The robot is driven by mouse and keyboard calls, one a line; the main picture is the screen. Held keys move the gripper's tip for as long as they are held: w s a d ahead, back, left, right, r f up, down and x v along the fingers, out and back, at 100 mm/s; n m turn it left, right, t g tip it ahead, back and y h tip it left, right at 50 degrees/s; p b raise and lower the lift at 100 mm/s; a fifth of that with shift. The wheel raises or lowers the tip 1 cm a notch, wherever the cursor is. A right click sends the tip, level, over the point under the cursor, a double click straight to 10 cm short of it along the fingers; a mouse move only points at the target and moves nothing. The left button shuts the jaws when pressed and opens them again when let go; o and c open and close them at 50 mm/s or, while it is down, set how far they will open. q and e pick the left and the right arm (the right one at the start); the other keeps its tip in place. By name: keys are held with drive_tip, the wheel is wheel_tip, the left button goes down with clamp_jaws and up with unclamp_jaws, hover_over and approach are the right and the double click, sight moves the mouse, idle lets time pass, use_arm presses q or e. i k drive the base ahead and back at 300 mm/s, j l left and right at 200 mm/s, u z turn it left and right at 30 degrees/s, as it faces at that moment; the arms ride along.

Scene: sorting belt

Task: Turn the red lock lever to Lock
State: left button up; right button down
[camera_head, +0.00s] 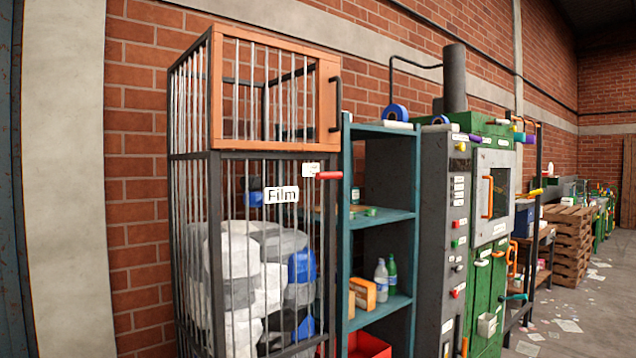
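A red lever (329,175) sticks out roughly level at the right front edge of a tall barred cage (213,190). A small white label (311,170) is just left of it, and its text is too small to read. The cage's upper door (276,142) has an orange frame and a black handle (336,103), and it looks closed. A "Film" sign (281,194) hangs on the bars below. Neither of my grippers shows in the head view.
The cage holds white, grey and blue bundles (245,265). A teal shelf (385,218) with bottles and an orange item stands to its right, with a red bin (368,346) low down. A green and grey machine (484,250) and wooden pallets (570,240) stand beyond. Scraps litter the right floor.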

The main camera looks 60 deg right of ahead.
sight(319, 175)
drive_tip(key=z, duration=2.1)
drive_tip(key=i+l+z, duration=0.1)
drive_tip(key=i+l, duration=0.2)
drive_tip(key=i, duration=0.4)
drive_tip(key=i+l+z, duration=0.1)
drive_tip(key=i, duration=0.6)
drive_tip(key=i+l+z, duration=0.15)
drive_tip(key=i, duration=0.6)
drive_tip(key=l, duration=0.1)
